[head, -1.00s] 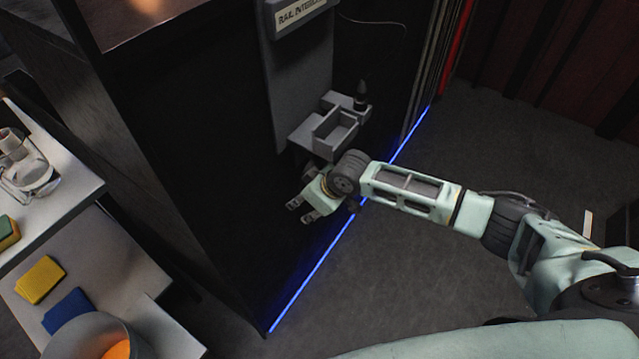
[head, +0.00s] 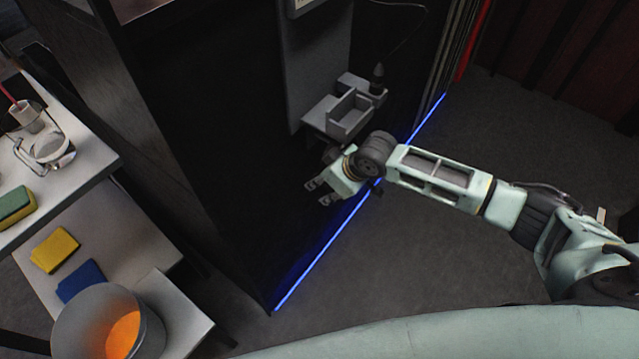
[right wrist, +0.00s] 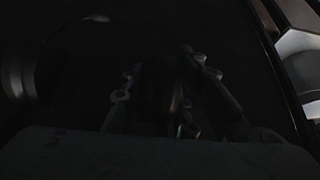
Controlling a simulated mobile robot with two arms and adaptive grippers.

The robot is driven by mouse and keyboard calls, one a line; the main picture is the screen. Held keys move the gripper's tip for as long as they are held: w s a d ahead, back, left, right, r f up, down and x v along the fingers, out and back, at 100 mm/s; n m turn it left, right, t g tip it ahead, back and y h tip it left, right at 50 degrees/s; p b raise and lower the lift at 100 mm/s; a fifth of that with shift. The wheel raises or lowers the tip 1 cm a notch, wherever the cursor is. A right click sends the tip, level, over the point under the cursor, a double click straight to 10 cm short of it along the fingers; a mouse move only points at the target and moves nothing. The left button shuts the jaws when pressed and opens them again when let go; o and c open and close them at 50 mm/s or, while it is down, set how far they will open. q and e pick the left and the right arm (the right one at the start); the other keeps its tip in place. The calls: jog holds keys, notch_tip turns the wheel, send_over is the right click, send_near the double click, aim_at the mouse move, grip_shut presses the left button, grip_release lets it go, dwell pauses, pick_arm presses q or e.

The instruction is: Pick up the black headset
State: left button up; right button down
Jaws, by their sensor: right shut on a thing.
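My right gripper (head: 318,193) is low in front of the dark cabinet side, below and left of a small grey shelf. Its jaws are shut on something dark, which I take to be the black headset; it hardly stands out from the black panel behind. In the dark right wrist view the gripper's fingers (right wrist: 165,100) point away from the camera, with a dim dark shape between them. A faint round dark form (right wrist: 18,70) at the left edge may be part of the headset. My left gripper is not in view.
The grey shelf (head: 350,115) holds an open box and a dark corded item (head: 378,76). A blue light strip (head: 330,245) runs along the cabinet's foot. The floor at right is clear.

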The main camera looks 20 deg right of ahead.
jog(key=s+d+r, duration=0.6)
jog(key=s+d, duration=0.1)
jog(key=s, duration=0.2)
jog(key=shift+s, duration=0.1)
dwell(0.3)
